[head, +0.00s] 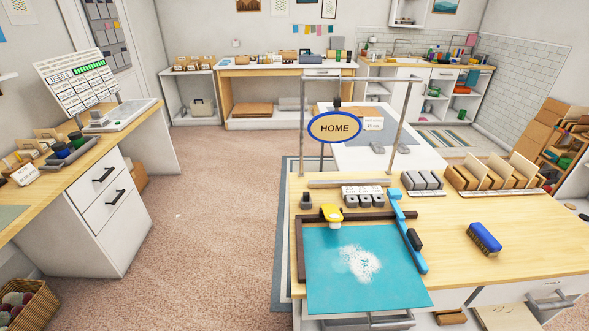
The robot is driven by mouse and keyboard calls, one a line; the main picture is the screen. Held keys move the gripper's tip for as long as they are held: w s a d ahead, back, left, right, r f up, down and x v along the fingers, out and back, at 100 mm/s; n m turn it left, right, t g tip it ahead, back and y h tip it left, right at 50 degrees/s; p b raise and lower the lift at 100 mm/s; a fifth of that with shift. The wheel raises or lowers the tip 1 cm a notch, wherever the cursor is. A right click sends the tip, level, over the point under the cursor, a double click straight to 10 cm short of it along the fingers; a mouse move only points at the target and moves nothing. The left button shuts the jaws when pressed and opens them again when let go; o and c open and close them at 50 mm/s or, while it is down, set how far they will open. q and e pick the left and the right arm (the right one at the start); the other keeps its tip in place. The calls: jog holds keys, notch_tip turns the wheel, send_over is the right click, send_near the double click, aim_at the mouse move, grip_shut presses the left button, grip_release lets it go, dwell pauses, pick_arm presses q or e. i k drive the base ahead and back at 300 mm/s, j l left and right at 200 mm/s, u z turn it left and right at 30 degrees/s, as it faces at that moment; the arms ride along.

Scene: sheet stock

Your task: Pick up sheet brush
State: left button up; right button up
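A brush (484,238) with a blue top and paler bristles lies on the right part of the wooden worktable, bristles down. It is apart from the other things. A teal sheet (330,280) with a patch of white specks lies on the table to the left of the brush, its front edge reaching the table's front. Neither of my grippers shows in the head view.
A blue bar (407,232) with a dark block runs along the sheet's right side. A yellow tool (332,214) sits at its back edge. Grey blocks and wooden racks (497,174) line the table's back. Bare wood surrounds the brush. A HOME sign (334,127) hangs behind.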

aim_at(488, 245)
jog(key=z, duration=0.4)
jog(key=l+z, duration=0.1)
jog(key=z, duration=0.25)
jog(key=i+z, duration=0.1)
jog(key=z, duration=0.7)
jog(key=i+l, duration=0.05)
